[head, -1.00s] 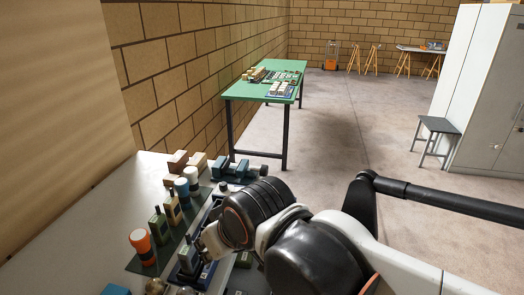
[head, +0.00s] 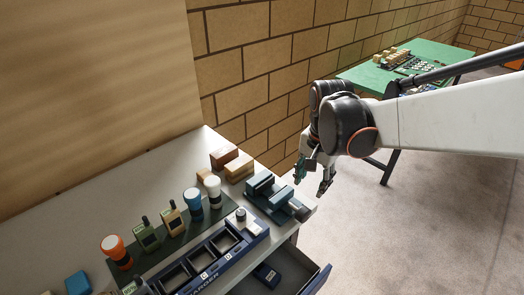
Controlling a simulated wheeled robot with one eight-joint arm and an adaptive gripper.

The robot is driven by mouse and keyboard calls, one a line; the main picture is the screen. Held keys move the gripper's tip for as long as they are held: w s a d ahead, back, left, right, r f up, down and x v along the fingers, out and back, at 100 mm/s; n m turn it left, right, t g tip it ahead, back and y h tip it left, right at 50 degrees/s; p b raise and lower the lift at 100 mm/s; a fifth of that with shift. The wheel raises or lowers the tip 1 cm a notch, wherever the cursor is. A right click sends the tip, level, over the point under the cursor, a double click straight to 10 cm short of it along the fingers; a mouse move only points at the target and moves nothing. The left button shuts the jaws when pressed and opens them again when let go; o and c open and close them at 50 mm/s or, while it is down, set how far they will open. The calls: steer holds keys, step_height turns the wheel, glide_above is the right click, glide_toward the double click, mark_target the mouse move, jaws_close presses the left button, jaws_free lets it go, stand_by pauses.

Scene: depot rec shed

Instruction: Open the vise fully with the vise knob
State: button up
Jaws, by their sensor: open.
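The vise (head: 268,193) sits at the far right corner of the bench, with blue-grey jaws on a dark base. A gap shows between its jaws, but I cannot tell how wide its full opening is. The vise knob (head: 303,211) appears to be the dark piece at its right end, by the bench edge. My gripper (head: 314,184) is open and empty, above and to the right of the vise with its fingers pointing down. It looks apart from the knob.
Brown and tan blocks (head: 226,157) stand behind the vise. A charger tray (head: 213,252) and a row of radios and orange, blue and white-capped canisters lie left. An open drawer (head: 296,284) juts out below the bench front, holding a dark item. A green table (head: 430,60) stands beyond.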

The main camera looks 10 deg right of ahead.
mark_target(304, 209)
steer(key=shift+m+g, duration=0.5)
steer(key=shift+m, duration=0.3)
steer(key=f+b, duration=0.1)
steer(key=f, duration=0.4)
steer(key=w+f+b, duration=0.1)
steer(key=f, duration=0.4)
steer(key=w+f+b, duration=0.1)
steer(key=f, duration=0.4)
steer(key=shift+f+b, duration=0.35)
steer(key=shift+b, duration=0.05)
steer(key=shift+c, duration=0.2)
steer(key=c, duration=1)
